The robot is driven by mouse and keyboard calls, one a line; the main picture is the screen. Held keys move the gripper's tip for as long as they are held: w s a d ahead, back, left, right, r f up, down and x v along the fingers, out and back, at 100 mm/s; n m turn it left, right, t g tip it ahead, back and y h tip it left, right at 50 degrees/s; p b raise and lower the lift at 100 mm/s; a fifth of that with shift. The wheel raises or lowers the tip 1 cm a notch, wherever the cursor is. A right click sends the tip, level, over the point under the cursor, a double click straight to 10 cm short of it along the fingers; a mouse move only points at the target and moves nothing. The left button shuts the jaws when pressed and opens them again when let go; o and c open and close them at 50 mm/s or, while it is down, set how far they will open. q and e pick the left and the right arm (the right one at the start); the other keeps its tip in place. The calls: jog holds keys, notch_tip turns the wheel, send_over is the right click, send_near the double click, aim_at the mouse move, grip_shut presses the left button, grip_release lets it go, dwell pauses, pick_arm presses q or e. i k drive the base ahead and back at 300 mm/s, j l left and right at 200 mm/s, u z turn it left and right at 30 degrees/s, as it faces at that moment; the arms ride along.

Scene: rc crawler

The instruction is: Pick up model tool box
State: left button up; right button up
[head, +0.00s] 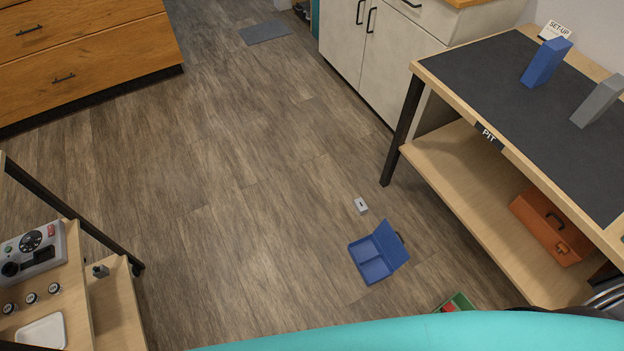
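An open blue box (371,265) with a divided inside lies on the floor, its lid raised on the right side. Neither carries a readable name, so I cannot tell which is the model tool box. Neither of my grippers is in view, and nothing is seen touching either box.
The PIT table (470,95) stands right, a shelf unit (118,310) lower left.

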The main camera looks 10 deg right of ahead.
aim_at(360, 205)
jog(key=i+u, duration=0.2)
jog(key=i, duration=0.85)
jog(key=i+j+z, duration=0.1)
jog(key=i+z, duration=0.25)
jog(key=i+j+z, duration=0.1)
jog(key=z, duration=0.3)
jog(key=i+j+z, duration=0.35)
jog(key=k+l, duration=0.05)
jog(key=l, duration=0.05)
